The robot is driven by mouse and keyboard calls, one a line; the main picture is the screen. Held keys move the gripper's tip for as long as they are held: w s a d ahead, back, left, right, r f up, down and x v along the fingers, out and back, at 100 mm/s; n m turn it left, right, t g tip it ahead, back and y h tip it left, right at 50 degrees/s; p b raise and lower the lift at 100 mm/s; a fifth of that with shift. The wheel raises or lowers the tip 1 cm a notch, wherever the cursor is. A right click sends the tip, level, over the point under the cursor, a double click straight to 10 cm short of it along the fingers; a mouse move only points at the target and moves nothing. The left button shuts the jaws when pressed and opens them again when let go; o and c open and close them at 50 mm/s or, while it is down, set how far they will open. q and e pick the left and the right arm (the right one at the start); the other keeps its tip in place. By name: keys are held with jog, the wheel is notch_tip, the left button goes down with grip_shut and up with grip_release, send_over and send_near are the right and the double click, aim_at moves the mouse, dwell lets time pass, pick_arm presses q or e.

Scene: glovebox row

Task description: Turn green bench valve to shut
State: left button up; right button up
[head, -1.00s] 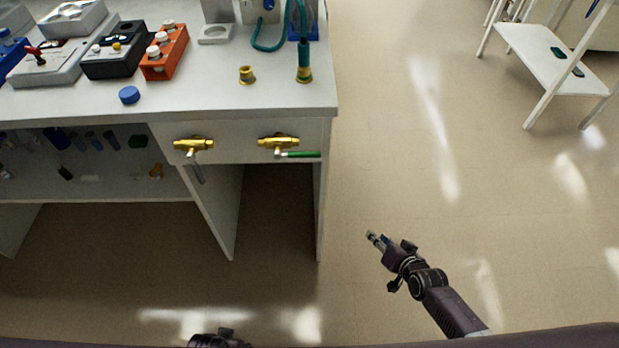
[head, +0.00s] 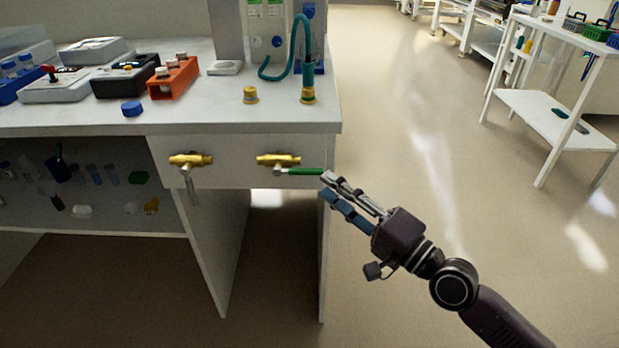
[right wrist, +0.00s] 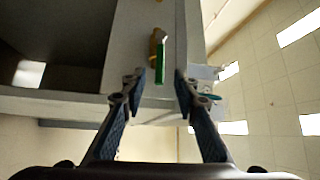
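The green bench valve has a brass body (head: 278,160) on the bench's front panel, and its green lever (head: 305,171) points right, about level. My right gripper (head: 326,187) is at the lever's free end, its fingers reaching in from the lower right. In the right wrist view the two fingers (right wrist: 159,78) are spread apart, and the green lever (right wrist: 160,64) appears between their tips. I cannot tell whether either finger touches it. The brass part (right wrist: 157,38) shows beyond the lever. My left gripper is out of view.
A second brass valve (head: 190,160) with a grey lever (head: 190,186) hanging down is to the left. The benchtop (head: 200,115) above carries an orange rack (head: 174,78), a blue cap (head: 132,109) and a teal hose (head: 296,45). Open floor lies right of the bench.

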aim_at(308, 172)
jog(key=p+x, duration=0.1)
jog(key=x, duration=0.6)
jog(key=shift+w, duration=0.1)
grip_shut()
dwell(0.3)
